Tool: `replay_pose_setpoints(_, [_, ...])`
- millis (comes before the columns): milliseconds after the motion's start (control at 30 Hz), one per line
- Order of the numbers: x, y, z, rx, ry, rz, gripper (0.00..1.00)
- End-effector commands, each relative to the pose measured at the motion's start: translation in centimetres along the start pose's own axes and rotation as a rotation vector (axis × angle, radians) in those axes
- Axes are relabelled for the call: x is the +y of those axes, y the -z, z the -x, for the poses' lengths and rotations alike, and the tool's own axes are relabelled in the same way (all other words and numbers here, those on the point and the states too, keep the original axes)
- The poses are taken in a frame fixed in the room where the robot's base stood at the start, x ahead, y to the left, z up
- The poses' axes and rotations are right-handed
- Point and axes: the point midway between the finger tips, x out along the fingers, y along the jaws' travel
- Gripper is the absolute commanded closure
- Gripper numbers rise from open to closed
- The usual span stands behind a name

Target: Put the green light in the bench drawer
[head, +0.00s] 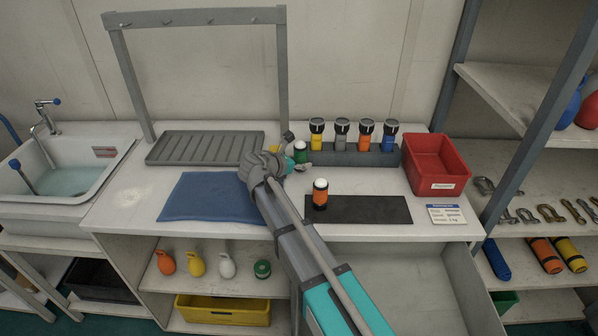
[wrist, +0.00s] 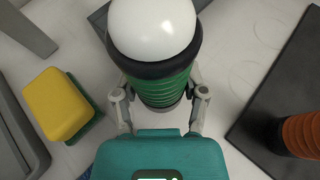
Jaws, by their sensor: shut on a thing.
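The green light (head: 300,155) has a white dome, a black collar and a ribbed green body. It is upright in my gripper (head: 288,162), above the back of the bench, left of the torch rack. In the wrist view the green light (wrist: 165,88) stands between the two fingers of my gripper (wrist: 160,100), which are shut on its body. I cannot tell whether its base touches the bench top. The bench drawer (head: 400,275) appears pulled out at the front right below the bench top, and its visible floor is bare. My arm hides its left part.
An orange light (head: 320,195) stands on a dark mat (head: 375,210). A rack (head: 350,155) holds several torches beside a red bin (head: 436,160). A blue cloth (head: 210,198) lies left.

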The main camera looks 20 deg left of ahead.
Motion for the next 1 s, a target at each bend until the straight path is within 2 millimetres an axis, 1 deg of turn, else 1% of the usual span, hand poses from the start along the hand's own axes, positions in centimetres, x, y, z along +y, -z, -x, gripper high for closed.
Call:
replay_pose_setpoints(33, [0.4, 0.6, -0.5, 0.000, 0.000, 0.000, 1.00])
replay_pose_setpoints(100, [0.2, 1.2, -0.7, 0.000, 0.000, 0.000, 1.00])
replay_pose_setpoints(333, [0.2, 2.8, -1.3, -0.001, 0.000, 0.000, 1.00])
replay_pose_setpoints(467, [0.2, 3.1, -1.4, -0.001, -0.001, 0.000, 1.00])
replay_pose_setpoints(767, [0.2, 3.0, -1.3, 0.000, -0.001, 0.001, 1.00])
replay_pose_setpoints(967, [0.2, 3.4, -1.5, 0.000, -0.001, 0.001, 1.00])
replay_pose_setpoints(1000, [0.2, 3.3, -1.4, 0.000, -0.001, 0.000, 0.37])
